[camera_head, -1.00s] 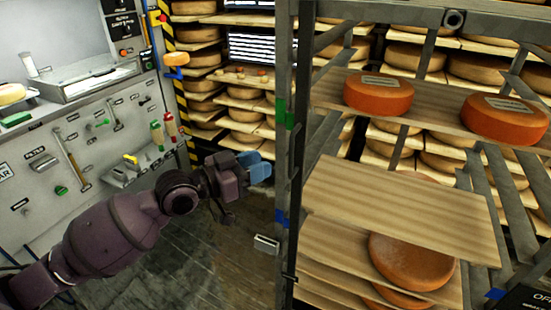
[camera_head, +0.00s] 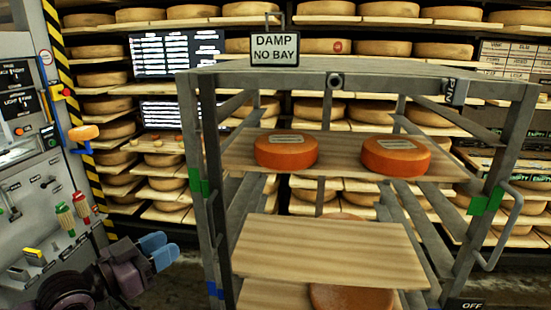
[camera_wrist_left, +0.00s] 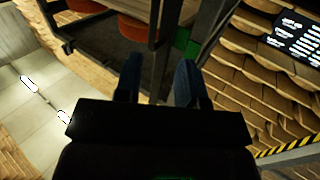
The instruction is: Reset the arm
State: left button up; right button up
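My left gripper (camera_head: 159,250) is at the lower left of the head view, left of the metal rack cart's front-left post. Its two blue fingers also show in the left wrist view (camera_wrist_left: 158,80), set apart with nothing held between them. The cart's frame (camera_head: 320,82) carries two orange cheese wheels, a left one (camera_head: 286,154) and a right one (camera_head: 396,158), on its upper board. A middle board (camera_head: 330,252) is bare. Another wheel (camera_head: 350,299) is partly hidden below it. My right gripper is not in view.
A grey tool panel (camera_head: 35,185) with hanging tools stands at the left. A yellow-black striped post (camera_head: 62,60) is beside it. Shelves of cheese wheels (camera_head: 390,48) fill the back wall. A "DAMP NO BAY" sign (camera_head: 275,48) stands at the cart's top.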

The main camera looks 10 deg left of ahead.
pick_arm(q)
jog(key=s+a+f+n+y, duration=0.15)
jog(key=f+y, duration=0.25)
jog(key=f, duration=0.5)
jog(key=s+a+f+n+y, duration=0.1)
jog(key=s+a+f+y, duration=0.15)
jog(key=f, duration=0.65)
jog(key=s+d+f+n+g+y, duration=0.2)
jog(key=s+f+n+g+y, duration=0.1)
jog(key=s+f, duration=1.1)
jog(key=shift+s+d+f+n+y, duration=0.15)
jog(key=shift+s+f+n+y, duration=0.15)
jog(key=shift+n+y, duration=0.15)
